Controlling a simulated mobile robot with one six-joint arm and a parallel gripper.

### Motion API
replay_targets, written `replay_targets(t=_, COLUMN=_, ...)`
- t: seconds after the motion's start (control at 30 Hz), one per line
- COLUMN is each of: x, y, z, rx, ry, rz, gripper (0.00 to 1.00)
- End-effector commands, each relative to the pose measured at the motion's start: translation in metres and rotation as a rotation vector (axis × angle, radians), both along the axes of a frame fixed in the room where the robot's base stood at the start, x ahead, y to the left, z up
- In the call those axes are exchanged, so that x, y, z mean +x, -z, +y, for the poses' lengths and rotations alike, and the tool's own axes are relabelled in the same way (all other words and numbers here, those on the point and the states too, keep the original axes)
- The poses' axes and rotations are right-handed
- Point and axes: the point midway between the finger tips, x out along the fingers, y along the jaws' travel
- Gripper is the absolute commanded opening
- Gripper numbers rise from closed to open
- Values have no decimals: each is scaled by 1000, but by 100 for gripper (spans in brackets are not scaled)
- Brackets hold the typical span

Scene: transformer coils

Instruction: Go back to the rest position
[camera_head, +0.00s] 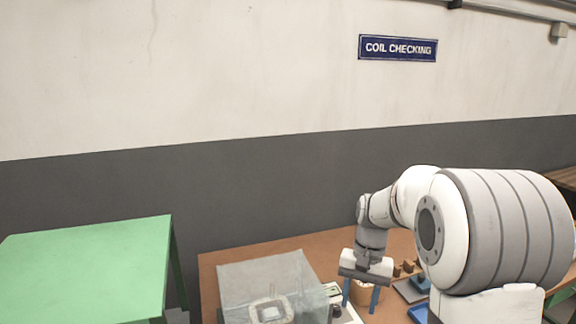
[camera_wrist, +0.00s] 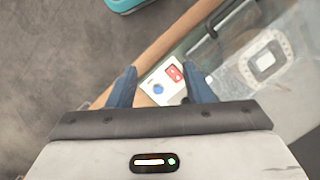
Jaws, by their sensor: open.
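My gripper (camera_head: 360,297) hangs over the brown table (camera_head: 235,256), its two blue fingers pointing down and apart. In the wrist view my gripper (camera_wrist: 160,70) is open, with nothing held between the fingers. Below and between them lies a white panel (camera_wrist: 156,88) with a red part and a blue round button. A tan object (camera_head: 362,291) shows behind the fingers in the head view; its shape is partly hidden.
A clear box (camera_head: 240,282) stands left of my gripper, with a pale square coil (camera_head: 271,311) inside. A green table (camera_head: 90,265) stands far left.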

Motion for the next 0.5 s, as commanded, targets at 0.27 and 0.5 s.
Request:
replay_targets(t=0.27, x=-72, y=-7, z=7, rx=-39, ry=-123, rz=-181, gripper=46)
replay_targets(t=0.5, x=-140, y=7, z=11, rx=-82, ry=-240, rz=-342, gripper=46)
